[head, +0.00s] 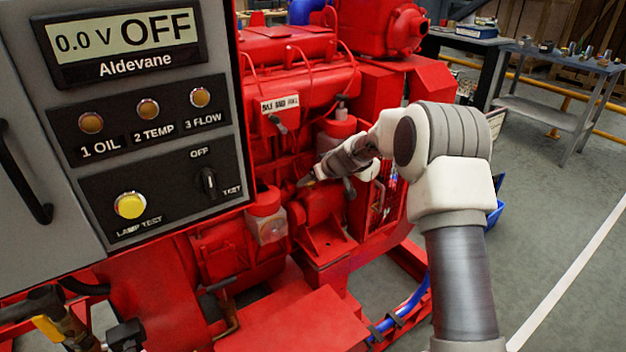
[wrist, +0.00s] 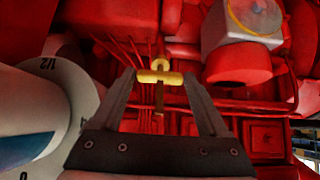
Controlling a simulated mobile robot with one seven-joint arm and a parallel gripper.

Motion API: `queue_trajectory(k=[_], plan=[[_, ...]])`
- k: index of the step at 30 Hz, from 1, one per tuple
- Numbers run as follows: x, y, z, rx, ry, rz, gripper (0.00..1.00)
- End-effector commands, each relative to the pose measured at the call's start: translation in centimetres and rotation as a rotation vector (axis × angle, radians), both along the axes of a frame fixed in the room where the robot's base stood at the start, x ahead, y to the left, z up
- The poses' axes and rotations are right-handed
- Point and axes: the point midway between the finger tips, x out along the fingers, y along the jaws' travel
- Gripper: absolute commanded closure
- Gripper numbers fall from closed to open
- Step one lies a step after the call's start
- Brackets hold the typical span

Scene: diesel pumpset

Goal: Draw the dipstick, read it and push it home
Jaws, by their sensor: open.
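The dipstick (wrist: 160,77) shows in the wrist view as a yellow T-shaped handle with a small ring on top and a narrow stem below. It stands out against the red engine (head: 310,75). My gripper (wrist: 161,82) is open, with one finger on each side of the handle. Gaps seem to show between the fingers and the handle ends; I cannot tell how far the handle is from the fingertips in depth. In the head view my gripper (head: 307,181) is small beside the engine's side, and the dipstick cannot be made out there. No oil marks are visible.
The grey control panel (head: 150,130) stands close at the left, reading 0.0 V OFF. A workbench (head: 545,62) stands behind; floor at right is clear.

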Motion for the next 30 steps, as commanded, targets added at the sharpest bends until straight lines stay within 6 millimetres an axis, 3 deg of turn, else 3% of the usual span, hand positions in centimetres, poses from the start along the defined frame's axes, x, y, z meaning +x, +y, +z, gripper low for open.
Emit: queue_trajectory(k=[9,22,30], plan=[[0.12,0.05,-0.11,0.000,0.000,-0.001,0.24],[0.10,0.05,-0.10,0.001,0.000,-0.001,1.00],[0.09,0.03,-0.05,0.001,0.000,-0.001,1.00]])
